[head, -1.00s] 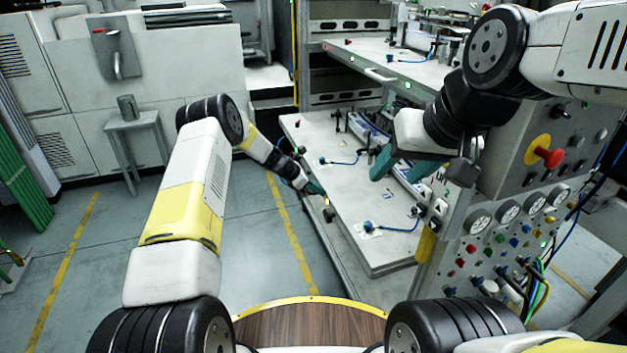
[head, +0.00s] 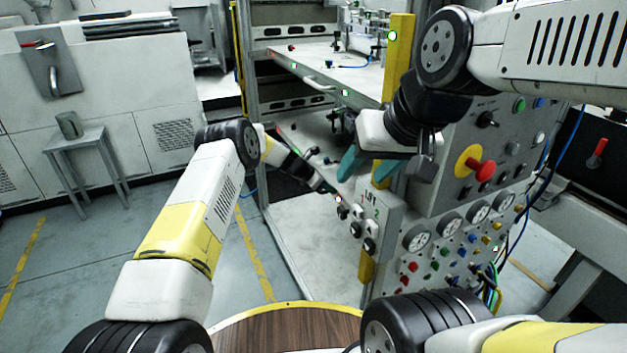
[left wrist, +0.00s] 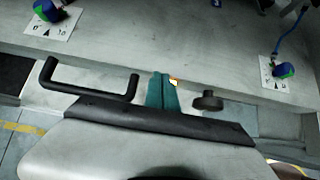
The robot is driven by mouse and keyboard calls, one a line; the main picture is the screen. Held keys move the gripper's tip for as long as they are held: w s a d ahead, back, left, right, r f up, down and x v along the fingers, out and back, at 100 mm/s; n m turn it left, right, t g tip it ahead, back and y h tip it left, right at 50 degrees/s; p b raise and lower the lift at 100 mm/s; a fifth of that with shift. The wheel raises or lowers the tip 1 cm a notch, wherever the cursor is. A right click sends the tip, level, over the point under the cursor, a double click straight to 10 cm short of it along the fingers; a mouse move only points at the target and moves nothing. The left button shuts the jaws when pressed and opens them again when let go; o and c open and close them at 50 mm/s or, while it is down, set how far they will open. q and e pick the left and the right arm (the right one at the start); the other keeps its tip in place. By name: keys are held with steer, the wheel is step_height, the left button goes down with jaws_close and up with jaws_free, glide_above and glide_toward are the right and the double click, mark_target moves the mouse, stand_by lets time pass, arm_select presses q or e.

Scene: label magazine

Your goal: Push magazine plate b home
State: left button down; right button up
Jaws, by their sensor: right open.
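The lower grey magazine plate (head: 344,184) lies in the rack; its letter cannot be read. My right gripper (head: 367,166) is open and empty above the plate's right side, beside the yellow post.
An upper shelf plate (head: 330,72) carries fixtures. A control panel (head: 470,190) with gauges and a red knob stands close on the right, beside a yellow post (head: 397,60). A small stool (head: 80,140) stands left. The floor at left is open.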

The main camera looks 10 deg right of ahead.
arm_select(q)
steer(key=shift+d, duration=0.2)
stand_by(0.3)
steer(key=s+a+f+v, duration=0.1)
steer(key=a+f+v, duration=0.1)
steer(key=v, duration=1.1)
steer(key=s+a+r+m+y, duration=0.1)
steer(key=s+a+r+m, duration=0.3)
steer(key=r, duration=0.5)
steer(key=s+a+r+m+t+y, duration=0.1)
steer(key=s+a+r+m, duration=0.2)
steer(key=s+r, duration=0.4)
steer(key=s+a+r+m+y, duration=0.1)
steer(key=s+a+r+m, duration=0.25)
steer(key=r, duration=0.65)
steer(key=s+a+r+m+y, duration=0.1)
steer(key=s+a+m, duration=0.3)
steer(key=s, duration=0.5)
steer(key=s+a+r+m+t+y, duration=0.1)
steer(key=s+a+m, duration=0.2)
steer(key=s, duration=0.7)
steer(key=s+a+r+m+t+y, duration=0.1)
steer(key=s+a+m, duration=0.3)
steer(key=s, duration=0.6)
steer(key=shift+a+r+m, duration=0.35)
steer(key=shift+r, duration=0.05)
